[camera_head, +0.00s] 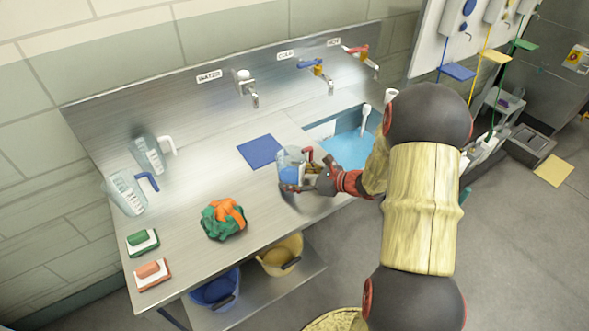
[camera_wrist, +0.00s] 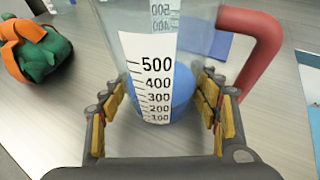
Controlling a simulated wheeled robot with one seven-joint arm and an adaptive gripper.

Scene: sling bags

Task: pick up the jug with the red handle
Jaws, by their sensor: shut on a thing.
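The jug with the red handle (camera_head: 291,163) stands at the front of the steel counter, beside the sink. In the wrist view the clear jug (camera_wrist: 160,75) has a white measuring scale and something blue showing at its bottom. Its red handle (camera_wrist: 258,40) is on the right. My gripper (camera_head: 305,187) is at the jug from the front right. In the wrist view the yellow-padded fingers of my gripper (camera_wrist: 160,118) lie on both sides of the jug body, shut on it. Whether the jug touches the counter is hard to tell.
A jug with a blue handle (camera_head: 127,193) and one with a white handle (camera_head: 148,155) stand at left. The sink (camera_head: 350,148) is right, under taps.

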